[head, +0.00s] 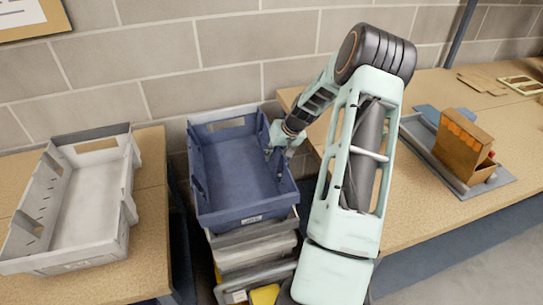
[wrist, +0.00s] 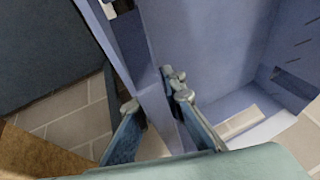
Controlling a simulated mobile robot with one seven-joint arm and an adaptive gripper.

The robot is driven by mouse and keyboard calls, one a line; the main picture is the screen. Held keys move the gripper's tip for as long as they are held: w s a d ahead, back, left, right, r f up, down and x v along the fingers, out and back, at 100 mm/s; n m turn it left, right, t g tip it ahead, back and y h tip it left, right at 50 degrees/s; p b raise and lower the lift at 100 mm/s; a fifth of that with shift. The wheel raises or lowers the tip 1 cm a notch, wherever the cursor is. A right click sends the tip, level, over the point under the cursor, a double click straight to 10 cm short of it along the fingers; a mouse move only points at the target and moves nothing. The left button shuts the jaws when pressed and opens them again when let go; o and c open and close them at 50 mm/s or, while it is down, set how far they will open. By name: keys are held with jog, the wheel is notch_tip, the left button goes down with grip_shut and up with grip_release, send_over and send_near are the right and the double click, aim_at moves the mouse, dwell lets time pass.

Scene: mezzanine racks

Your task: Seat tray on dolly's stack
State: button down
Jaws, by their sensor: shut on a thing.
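A blue tray (head: 238,180) is over the stack between the two tables, open side up and empty. It also fills much of the wrist view (wrist: 205,45). My gripper (head: 276,150) is shut on the tray's right side wall, and in the wrist view its two fingers (wrist: 155,103) straddle that wall. Below the blue tray is a stack of grey trays (head: 250,252). I cannot tell whether the blue tray touches the stack or hangs just above it. The dolly under the stack is mostly hidden.
A light grey empty tray (head: 82,205) sits on the left table (head: 150,240). A block wall (head: 170,60) stands close behind. The stack's gap is narrow.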

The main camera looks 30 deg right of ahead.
jog(key=shift+f+b, duration=0.5)
dwell(0.5)
jog(key=c, duration=2.3)
grip_release()
jog(key=shift+r, duration=0.1)
jog(key=shift+s, duration=0.1)
jog(key=p+v, duration=0.5)
jog(key=v, duration=0.6)
